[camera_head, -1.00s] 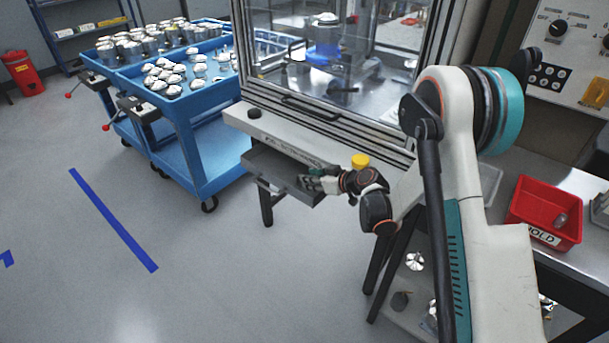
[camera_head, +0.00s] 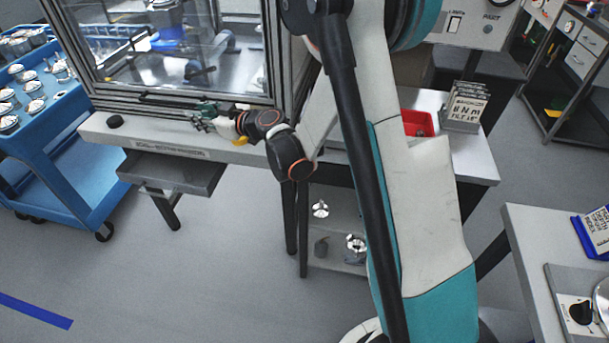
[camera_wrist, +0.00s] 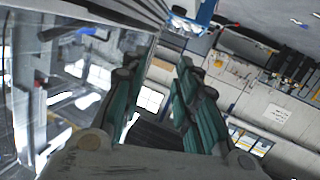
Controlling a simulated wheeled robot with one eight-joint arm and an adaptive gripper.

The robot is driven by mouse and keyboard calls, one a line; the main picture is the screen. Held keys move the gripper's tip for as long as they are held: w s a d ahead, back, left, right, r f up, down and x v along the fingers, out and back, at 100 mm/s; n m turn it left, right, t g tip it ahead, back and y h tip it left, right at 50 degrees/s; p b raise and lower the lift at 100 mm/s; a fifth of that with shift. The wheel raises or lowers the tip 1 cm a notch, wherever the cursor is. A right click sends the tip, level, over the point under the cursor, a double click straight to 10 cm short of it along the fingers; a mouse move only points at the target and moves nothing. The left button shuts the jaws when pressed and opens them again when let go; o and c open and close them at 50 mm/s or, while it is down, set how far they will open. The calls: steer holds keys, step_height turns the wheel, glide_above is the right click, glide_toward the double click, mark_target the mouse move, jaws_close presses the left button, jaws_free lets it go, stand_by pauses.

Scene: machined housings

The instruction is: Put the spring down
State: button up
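My gripper (camera_head: 203,117) is in front of the machine's lower glass edge, just above the white ledge (camera_head: 150,138), pointing left. In the wrist view my gripper (camera_wrist: 168,62) shows two green-padded fingers set apart, with the room's background visible between them. I see no spring between the fingers. I cannot make out a spring anywhere in these views. A grey pull-out tray (camera_head: 207,181) hangs open below the ledge, to the lower left of the gripper. No spring can be made out in it.
The glass-doored machine (camera_head: 180,50) stands right behind the gripper. A black knob (camera_head: 115,121) and a partly hidden yellow button (camera_head: 240,141) sit on the ledge. A blue cart (camera_head: 60,150) with metal parts is at left. A red bin (camera_head: 418,123) is on the right bench, partly behind my arm.

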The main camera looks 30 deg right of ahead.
steer(key=s+d+r+m+t+h, duration=0.1)
steer(key=d+r+m+t+h, duration=0.15)
steer(key=r, duration=0.45)
steer(key=d+r+m+t+h, duration=0.1)
steer(key=d+r+t, duration=0.1)
steer(key=d+r, duration=0.35)
steer(key=s+d+r+m+h, duration=0.5)
steer(key=s+d+r+h, duration=0.2)
steer(key=s+r, duration=0.1)
steer(key=s+d+f+m+g, duration=0.1)
steer(key=s+f+g, duration=0.15)
steer(key=s, duration=0.35)
steer(key=s+d+f+g+h, duration=0.1)
steer(key=s+f+g, duration=0.15)
steer(key=s, duration=0.45)
steer(key=s+d+f+m+g, duration=0.1)
steer(key=s+f+g, duration=0.1)
steer(key=s+f, duration=0.3)
steer(key=s+a+f+n+g+y, duration=0.1)
steer(key=s+a+f, duration=0.1)
steer(key=s, duration=0.3)
steer(key=s+a+f+n+g+y, duration=0.1)
steer(key=s+a+f+g, duration=0.1)
steer(key=s, duration=0.4)
steer(key=shift+s+a, duration=0.25)
steer(key=shift+a, duration=0.35)
steer(key=shift+f+g+y, duration=0.1)
steer(key=shift+g+y, duration=0.15)
